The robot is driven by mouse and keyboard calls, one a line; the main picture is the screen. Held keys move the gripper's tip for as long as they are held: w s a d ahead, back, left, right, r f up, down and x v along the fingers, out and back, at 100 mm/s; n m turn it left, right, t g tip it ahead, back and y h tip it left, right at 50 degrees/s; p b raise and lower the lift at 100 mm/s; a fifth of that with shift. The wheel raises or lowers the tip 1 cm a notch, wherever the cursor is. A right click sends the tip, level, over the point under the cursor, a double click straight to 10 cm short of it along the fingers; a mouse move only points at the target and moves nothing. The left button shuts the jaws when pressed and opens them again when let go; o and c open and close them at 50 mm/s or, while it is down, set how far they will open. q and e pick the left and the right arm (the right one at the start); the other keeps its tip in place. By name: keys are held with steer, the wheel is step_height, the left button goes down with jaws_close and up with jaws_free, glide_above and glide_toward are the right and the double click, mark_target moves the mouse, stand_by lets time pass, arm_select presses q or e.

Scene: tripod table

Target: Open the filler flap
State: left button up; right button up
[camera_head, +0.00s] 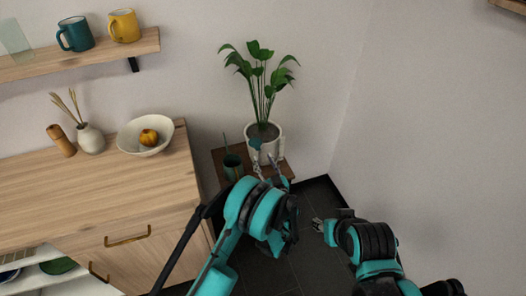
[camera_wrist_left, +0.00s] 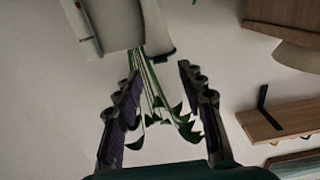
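The white plant pot (camera_head: 276,149) stands on a small wooden table with a leafy plant in it. A small teal part (camera_head: 255,143) shows at the pot's left rim; I cannot tell for certain that it is the filler flap. My left gripper (camera_head: 266,163) is in front of the pot, with its fingers apart. In the left wrist view the pot (camera_wrist_left: 117,22) appears upside down beyond the open, empty fingers (camera_wrist_left: 157,73), with leaves hanging between them. Whether a finger touches the pot is unclear. My right gripper (camera_head: 318,225) is low, away from the table; its fingers are too small to judge.
A dark green can (camera_head: 233,166) stands on the small table (camera_head: 219,158), left of the pot. The wooden cabinet (camera_head: 100,205) with a bowl (camera_head: 132,138) is close on the left. A wall shelf (camera_head: 85,55) holds mugs. Floor is clear right of the table.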

mark_target(256, 144)
arm_select(q)
steer(key=b+x, duration=0.1)
steer(key=x, duration=0.4)
steer(key=shift+w+a, duration=0.15)
steer(key=shift+w, duration=0.15)
jaws_close()
